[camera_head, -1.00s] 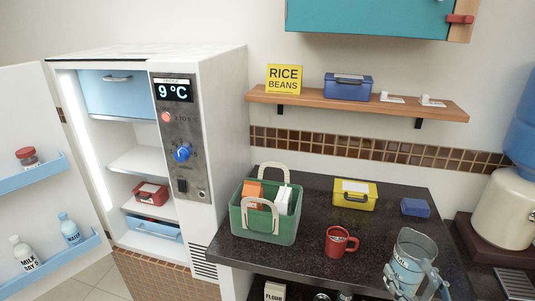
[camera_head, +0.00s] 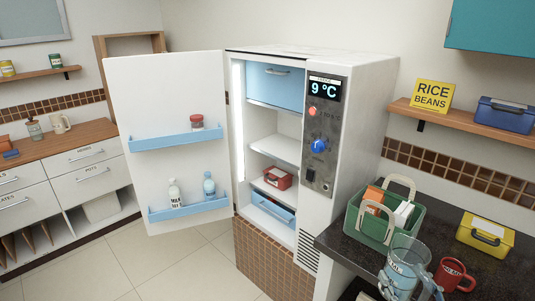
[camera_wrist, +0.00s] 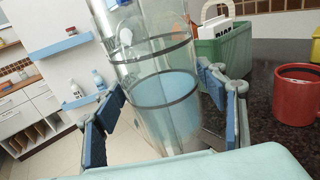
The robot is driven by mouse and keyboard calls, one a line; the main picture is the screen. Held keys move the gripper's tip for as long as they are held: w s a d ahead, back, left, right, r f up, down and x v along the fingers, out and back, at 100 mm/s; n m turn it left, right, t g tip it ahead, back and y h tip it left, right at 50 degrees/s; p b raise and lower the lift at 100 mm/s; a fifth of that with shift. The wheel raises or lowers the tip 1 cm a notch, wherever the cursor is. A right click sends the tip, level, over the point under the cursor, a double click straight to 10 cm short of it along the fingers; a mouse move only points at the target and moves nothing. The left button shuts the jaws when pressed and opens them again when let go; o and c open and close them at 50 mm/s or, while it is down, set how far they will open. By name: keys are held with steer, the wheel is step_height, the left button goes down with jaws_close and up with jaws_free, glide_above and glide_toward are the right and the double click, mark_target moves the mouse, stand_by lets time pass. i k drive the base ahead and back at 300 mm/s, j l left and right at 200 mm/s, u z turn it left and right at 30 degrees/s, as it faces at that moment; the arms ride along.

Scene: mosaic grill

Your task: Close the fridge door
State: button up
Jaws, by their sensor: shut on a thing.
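The white fridge door (camera_head: 165,100) stands wide open, swung out to the left of the fridge (camera_head: 350,120). Its two blue shelves hold a red-lidded jar (camera_head: 197,122) and two bottles (camera_head: 209,186). The fridge interior is exposed, with a blue drawer on top and a red box (camera_head: 278,178) lower down. The door also shows at the left in the wrist view (camera_wrist: 60,25). My gripper (camera_wrist: 160,88) has its blue-padded fingers on both sides of a clear jug (camera_wrist: 170,70) and is shut on it. The jug also shows in the head view (camera_head: 403,265), near the counter.
A dark counter (camera_head: 345,243) right of the fridge bears a green basket (camera_head: 372,227), a red mug (camera_head: 453,275) and a yellow box (camera_head: 486,238). A drawer cabinet (camera_head: 85,175) stands at the left. Tiled floor (camera_head: 150,265) is clear before the fridge.

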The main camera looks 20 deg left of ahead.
mark_target(154, 98)
steer(key=i+j+u, duration=0.1)
steer(key=u, duration=0.15)
steer(key=i+j+u, duration=0.15)
steer(key=u, duration=0.15)
steer(key=i+j, duration=1.05)
steer(key=j, duration=0.1)
